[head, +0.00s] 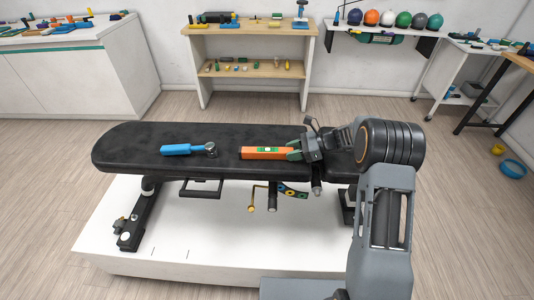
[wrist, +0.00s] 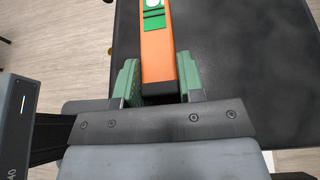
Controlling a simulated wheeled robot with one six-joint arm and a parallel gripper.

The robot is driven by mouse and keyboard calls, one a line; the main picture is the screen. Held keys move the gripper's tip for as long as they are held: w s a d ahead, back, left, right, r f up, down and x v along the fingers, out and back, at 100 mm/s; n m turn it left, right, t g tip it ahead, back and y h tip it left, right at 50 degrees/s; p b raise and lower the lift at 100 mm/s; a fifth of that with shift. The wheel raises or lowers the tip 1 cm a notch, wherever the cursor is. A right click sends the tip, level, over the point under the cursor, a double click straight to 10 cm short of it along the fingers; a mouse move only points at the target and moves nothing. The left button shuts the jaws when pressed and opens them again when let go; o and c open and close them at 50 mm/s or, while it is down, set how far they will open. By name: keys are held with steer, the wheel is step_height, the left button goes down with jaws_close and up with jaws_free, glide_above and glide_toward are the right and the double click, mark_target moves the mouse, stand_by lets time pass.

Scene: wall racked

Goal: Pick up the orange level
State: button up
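The orange level (head: 265,153) lies lengthwise on the black padded bench, with a green and white vial part near its middle. In the wrist view the level (wrist: 158,48) runs straight away from me, its dark near end between my fingers. My gripper (head: 294,151) is at the level's right end in the head view. I cannot tell any lift off the pad.
A blue-handled hammer (head: 185,149) lies on the bench (head: 130,145), left of the level. The bench stands on a white platform (head: 205,240). A wooden shelf (head: 250,68) and a rack of coloured balls (head: 395,28) are at the back wall. The bench's left end is clear.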

steer(key=c, duration=0.4)
steer(key=shift+c, duration=0.2)
